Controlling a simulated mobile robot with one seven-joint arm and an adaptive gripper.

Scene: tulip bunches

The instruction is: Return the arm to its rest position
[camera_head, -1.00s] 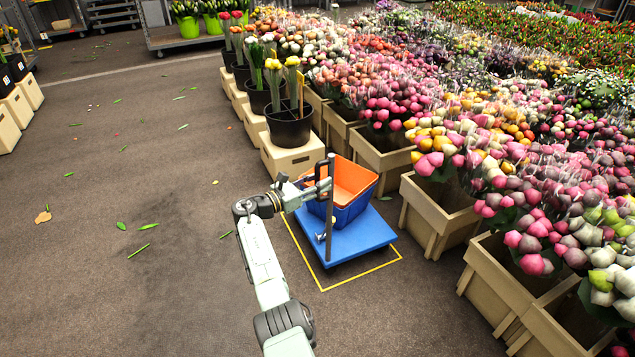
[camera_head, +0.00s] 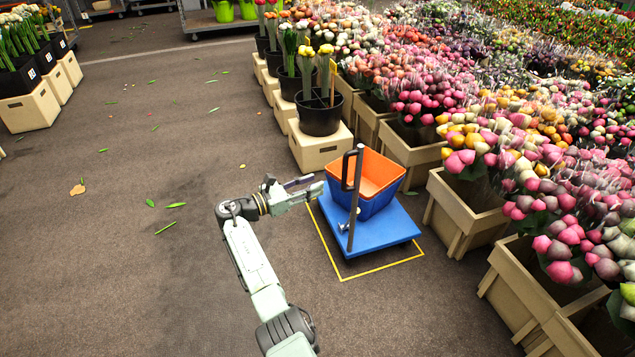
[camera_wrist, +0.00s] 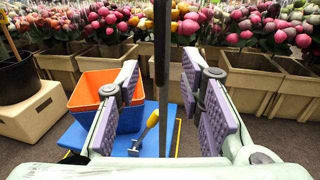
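My gripper (camera_head: 308,186) is at the end of my arm, to the left of the blue trolley (camera_head: 387,238), above the dark floor. The wrist view shows my gripper (camera_wrist: 163,115) with its two purple-padded fingers wide apart and nothing held between them. The trolley's dark upright handle (camera_wrist: 163,60) shows between the fingers in that view, beyond them. An orange and blue crate (camera_head: 367,180) sits on the trolley. It also shows behind the left finger in the wrist view (camera_wrist: 92,88).
Wooden boxes full of tulip bunches (camera_head: 465,205) line the right side. A black bucket of yellow tulips (camera_head: 319,115) stands on a pale box (camera_head: 318,150). Yellow tape (camera_head: 385,268) frames the trolley on the floor. Open floor with scattered leaves lies to the left.

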